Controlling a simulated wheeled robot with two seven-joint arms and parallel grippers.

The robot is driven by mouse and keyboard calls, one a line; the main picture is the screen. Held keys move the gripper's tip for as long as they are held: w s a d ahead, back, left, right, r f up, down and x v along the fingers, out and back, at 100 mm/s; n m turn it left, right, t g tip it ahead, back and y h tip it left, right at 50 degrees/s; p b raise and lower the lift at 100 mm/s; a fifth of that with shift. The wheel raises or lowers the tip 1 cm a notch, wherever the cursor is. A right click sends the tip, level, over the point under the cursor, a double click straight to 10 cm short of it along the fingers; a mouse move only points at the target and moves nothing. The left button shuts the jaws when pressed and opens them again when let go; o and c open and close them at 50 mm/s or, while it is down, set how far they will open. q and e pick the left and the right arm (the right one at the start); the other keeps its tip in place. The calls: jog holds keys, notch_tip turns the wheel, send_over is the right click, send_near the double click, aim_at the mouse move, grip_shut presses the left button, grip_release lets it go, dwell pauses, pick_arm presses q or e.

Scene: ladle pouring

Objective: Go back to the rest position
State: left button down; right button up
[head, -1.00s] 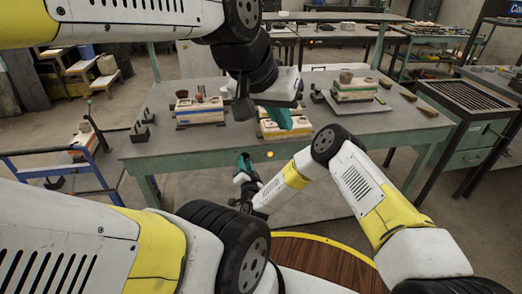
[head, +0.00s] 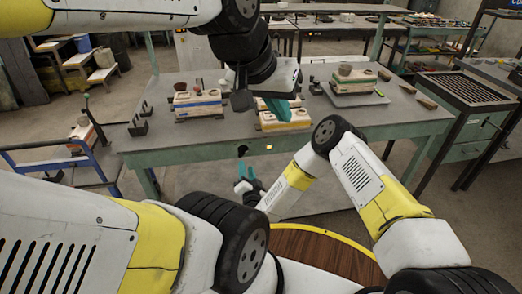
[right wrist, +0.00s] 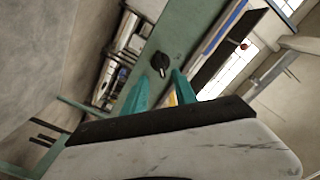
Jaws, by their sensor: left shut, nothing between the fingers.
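My left gripper (head: 281,118) hangs at the end of the arm from the upper left, over the front of the grey worktable (head: 165,135). Its teal fingers are shut and empty, in front of a cream block with a yellow band (head: 292,118); I cannot tell whether they touch it. My right gripper (head: 245,167) is low in front of the table, below its front edge. In the right wrist view its teal fingers (right wrist: 160,75) stand apart with nothing held. A black knob (right wrist: 160,64) on the green table edge shows beyond them.
A cream block with a blue band (head: 198,104) stands on the table's left. A brown pot (head: 345,70) stands at the back right on another block. A blue-railed cart (head: 50,165) is at left, a grated green cabinet (head: 470,100) at right.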

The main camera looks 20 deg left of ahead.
dwell(0.3)
jog(key=w+d+r+n+g+y, duration=0.1)
jog(key=w+r+n+g, duration=0.1)
jog(key=w+r, duration=0.45)
jog(key=w+d+r+n+g, duration=0.1)
jog(key=w+d+r+n, duration=0.2)
jog(key=r, duration=0.6)
jog(key=w+d+r+n+g+h, duration=0.1)
jog(key=w+d+r+g+h, duration=0.15)
jog(key=d+r, duration=1)
jog(key=s+d+r+h, duration=0.2)
jog(key=s+d+r, duration=0.3)
jog(key=d, duration=0.3)
jog(key=s+d+r+h, duration=0.2)
jog(key=s+d+r, duration=0.3)
jog(key=d, duration=0.4)
jog(key=s+d+m+g+h, duration=0.1)
jog(key=s+d, duration=0.5)
jog(key=s, duration=0.4)
jog(key=s+d+r+m+g+h, duration=0.1)
jog(key=s+d+g, duration=0.1)
jog(key=s+d, duration=0.4)
jog(key=s, duration=0.4)
jog(key=shift+s+d+r+m, duration=0.2)
jog(key=shift+r+m, duration=0.1)
